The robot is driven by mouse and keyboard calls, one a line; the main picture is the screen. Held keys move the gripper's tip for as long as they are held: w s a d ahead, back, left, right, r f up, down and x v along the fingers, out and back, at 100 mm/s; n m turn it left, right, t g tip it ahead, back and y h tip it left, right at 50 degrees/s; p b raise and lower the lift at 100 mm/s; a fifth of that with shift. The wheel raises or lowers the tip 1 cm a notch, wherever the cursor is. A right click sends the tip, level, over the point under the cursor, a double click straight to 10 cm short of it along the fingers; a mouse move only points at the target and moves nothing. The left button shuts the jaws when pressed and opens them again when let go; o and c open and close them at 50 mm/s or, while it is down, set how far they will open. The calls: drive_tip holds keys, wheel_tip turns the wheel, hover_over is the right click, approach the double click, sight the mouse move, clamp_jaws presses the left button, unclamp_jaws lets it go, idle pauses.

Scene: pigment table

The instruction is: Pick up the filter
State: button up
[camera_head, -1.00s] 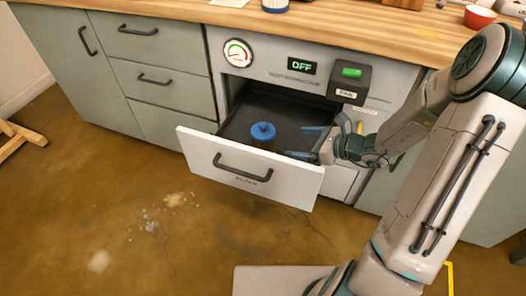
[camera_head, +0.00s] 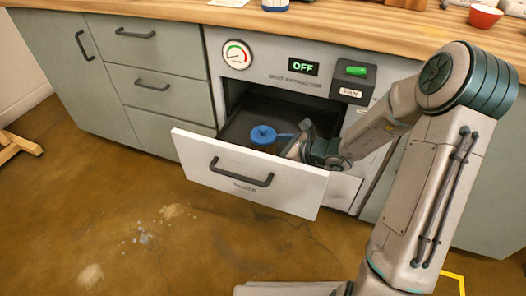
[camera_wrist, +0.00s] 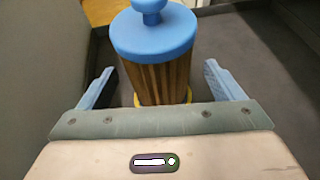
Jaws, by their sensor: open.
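The filter (camera_head: 263,135) stands upright in the open drawer (camera_head: 300,185), with a blue knobbed cap. In the wrist view the filter (camera_wrist: 160,80) shows a brown pleated body and a bit of yellow at its base. My gripper (camera_head: 283,138) is inside the drawer at the filter's right side in the head view. In the wrist view its blue fingers are spread open, one on each side of the filter body, with gaps visible. The far part of the fingers is partly hidden in the head view.
The drawer's white front panel with a dark handle (camera_head: 240,178) stands in front of the filter. Above are a gauge (camera_head: 237,55), an OFF display (camera_head: 303,68) and a switch box with a green button (camera_head: 356,71). The drawer floor left of the filter is bare.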

drive_tip(key=b+x, duration=0.1)
drive_tip(key=x, duration=0.3)
drive_tip(key=shift+a, duration=0.1)
drive_tip(key=shift+s+r, duration=0.1)
drive_tip(key=shift+r, duration=0.05)
drive_tip(key=c, duration=1.2)
